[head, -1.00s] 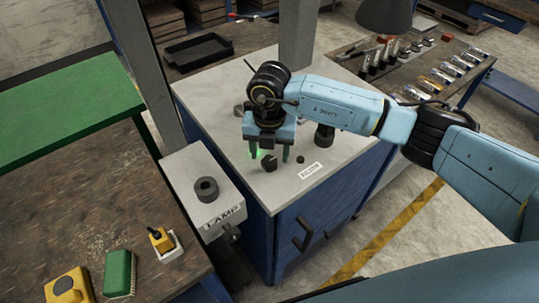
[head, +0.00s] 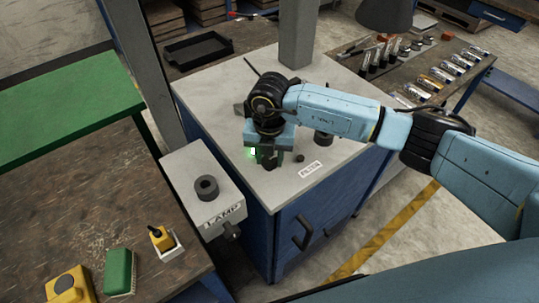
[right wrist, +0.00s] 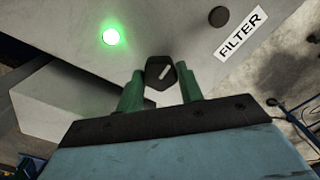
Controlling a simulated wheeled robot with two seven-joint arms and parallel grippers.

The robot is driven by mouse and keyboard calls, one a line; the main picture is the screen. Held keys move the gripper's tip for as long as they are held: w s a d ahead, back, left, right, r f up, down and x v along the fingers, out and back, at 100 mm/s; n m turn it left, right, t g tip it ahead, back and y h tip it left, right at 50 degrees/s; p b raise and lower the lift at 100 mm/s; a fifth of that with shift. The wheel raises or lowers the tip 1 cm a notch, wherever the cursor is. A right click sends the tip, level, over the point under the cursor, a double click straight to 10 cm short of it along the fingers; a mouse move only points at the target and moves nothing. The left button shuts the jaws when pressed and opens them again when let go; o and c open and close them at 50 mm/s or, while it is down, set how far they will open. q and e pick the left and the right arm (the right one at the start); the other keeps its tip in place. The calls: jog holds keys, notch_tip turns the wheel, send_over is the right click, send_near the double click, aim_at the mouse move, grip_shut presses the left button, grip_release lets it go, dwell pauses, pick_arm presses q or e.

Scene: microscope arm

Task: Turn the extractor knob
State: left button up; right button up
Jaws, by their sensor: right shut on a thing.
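A dark knob (right wrist: 160,70) with a pale pointer line sits on the top of the grey-and-blue cabinet (head: 235,135); the pointer is slanted in the right wrist view. My right gripper (head: 267,162) reaches down to it from above, with its green fingers on either side. In the right wrist view my right gripper (right wrist: 160,78) is shut on the knob. In the head view the fingers partly hide the knob. A green light (right wrist: 111,37) glows beside it. No label reading extractor can be seen. My left gripper is not in view.
A small dark button (head: 301,157) and a "FILTER" label (head: 311,170) are right of the gripper. A dark cylinder (head: 324,138) stands behind them. A grey "LAMP" box (head: 180,170) with a dark round knob (head: 206,188) stands left, and a post (head: 296,35) rises behind.

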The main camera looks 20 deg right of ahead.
jog(key=n+b, duration=0.3)
jog(key=n, duration=0.1)
jog(key=shift+f, duration=0.1)
jog(key=n+b, duration=0.3)
jog(key=n, duration=0.2)
jog(key=shift+b, duration=0.35)
jog(key=n+b, duration=0.3)
jog(key=n, duration=0.1)
jog(key=shift+n+b, duration=0.3)
jog(key=shift+b, duration=0.1)
jog(key=n+b, duration=0.2)
jog(key=n, duration=0.1)
jog(key=shift+b, duration=0.3)
jog(key=shift+n, duration=0.5)
jog(key=shift+n+b, duration=0.3)
jog(key=shift+b, duration=0.1)
